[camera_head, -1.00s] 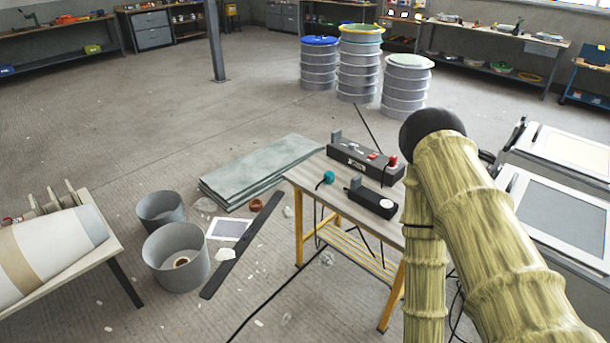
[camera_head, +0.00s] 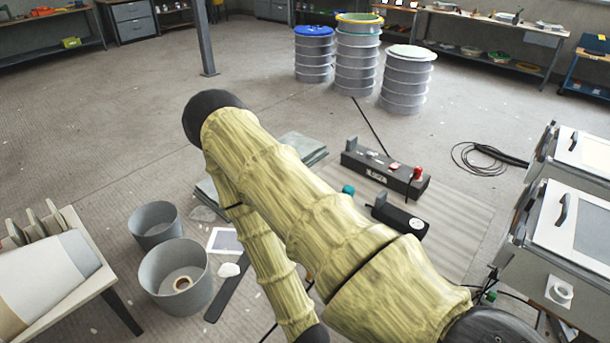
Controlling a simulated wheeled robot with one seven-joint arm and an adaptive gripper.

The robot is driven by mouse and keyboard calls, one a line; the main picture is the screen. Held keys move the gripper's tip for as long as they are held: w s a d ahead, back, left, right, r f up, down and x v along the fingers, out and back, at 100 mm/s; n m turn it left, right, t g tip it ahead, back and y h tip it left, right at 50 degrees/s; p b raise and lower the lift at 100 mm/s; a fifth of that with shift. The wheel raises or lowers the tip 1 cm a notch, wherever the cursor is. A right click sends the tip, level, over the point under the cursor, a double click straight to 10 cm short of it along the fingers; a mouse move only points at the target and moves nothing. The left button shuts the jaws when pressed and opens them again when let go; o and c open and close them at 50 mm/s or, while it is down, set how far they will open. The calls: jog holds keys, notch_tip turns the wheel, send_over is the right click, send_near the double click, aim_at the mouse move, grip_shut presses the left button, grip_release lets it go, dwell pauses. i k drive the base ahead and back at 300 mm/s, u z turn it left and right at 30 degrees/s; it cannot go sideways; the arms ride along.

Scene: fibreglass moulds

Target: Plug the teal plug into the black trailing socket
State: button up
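My arm, in a yellowish sleeve, crosses the middle of the view. My gripper is out of view, so its state does not show.
White-lidded grey units (camera_head: 575,210) stand at the right. Grey buckets (camera_head: 182,270) and a white mould on a table (camera_head: 40,275) are at the left. A coiled black cable (camera_head: 485,155) lies on the floor.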

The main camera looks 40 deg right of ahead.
aim_at(398, 219)
jog(key=z, duration=0.05)
jog(key=i, duration=0.75)
jog(key=z, duration=0.65)
jog(key=i, duration=0.4)
jog(key=z, duration=0.35)
